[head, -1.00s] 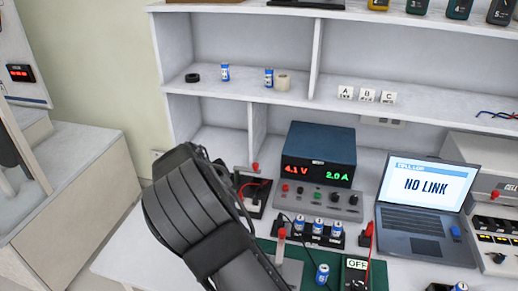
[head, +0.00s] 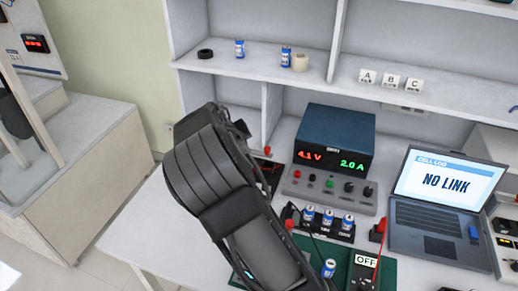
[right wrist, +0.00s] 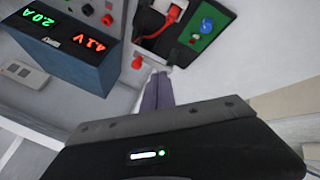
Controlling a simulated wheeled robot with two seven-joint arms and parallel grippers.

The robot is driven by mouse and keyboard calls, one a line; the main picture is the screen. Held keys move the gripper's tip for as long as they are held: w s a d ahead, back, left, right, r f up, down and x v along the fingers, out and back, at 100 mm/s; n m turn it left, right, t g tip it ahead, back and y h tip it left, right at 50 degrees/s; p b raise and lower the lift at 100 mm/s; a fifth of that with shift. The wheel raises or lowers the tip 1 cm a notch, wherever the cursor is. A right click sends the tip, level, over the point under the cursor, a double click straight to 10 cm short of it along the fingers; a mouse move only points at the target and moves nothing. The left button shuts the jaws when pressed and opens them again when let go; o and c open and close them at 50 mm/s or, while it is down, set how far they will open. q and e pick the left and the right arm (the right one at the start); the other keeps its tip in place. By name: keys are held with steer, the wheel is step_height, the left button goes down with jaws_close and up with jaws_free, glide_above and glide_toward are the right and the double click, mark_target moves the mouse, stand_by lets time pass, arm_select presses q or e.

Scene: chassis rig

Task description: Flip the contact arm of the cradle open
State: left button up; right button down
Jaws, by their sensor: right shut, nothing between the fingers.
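A black base (right wrist: 152,32) with a red plug and cable lies beside the power supply in the right wrist view. It may be the cradle, but I cannot make out its contact arm. In the head view this base (head: 271,176) is partly hidden behind my right arm. My right gripper (right wrist: 160,78) is shut and empty; its narrow purple-grey fingers point toward the base's near edge, close to a red knob (right wrist: 165,60). I cannot tell if they touch. In the head view the right arm hides its own fingers. My left gripper is in neither view.
The blue power supply (head: 340,138) reads 4.1 V and 2.0 A. A black strip (head: 343,238) holds three blue cells in front. A laptop (head: 437,205) showing NO LINK stands right. A box marked OFF (head: 366,262) sits on a green mat. Shelves (head: 300,83) rise behind.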

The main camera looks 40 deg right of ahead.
steer(key=p, duration=0.2)
glide_toward(263, 153)
step_height(263, 153, down, 3)
steer(key=w+a, duration=0.1)
steer(key=w, duration=0.1)
steer(key=shift+s+d+f+p, duration=0.1)
steer(key=shift+s+d+p, duration=0.1)
steer(key=shift+d, duration=0.35)
steer(key=shift+s+d+f+p, duration=0.1)
steer(key=shift+s+d+p, duration=0.1)
steer(key=shift+d, duration=0.3)
steer(key=shift+d+f, duration=0.1)
steer(key=shift+d, duration=0.4)
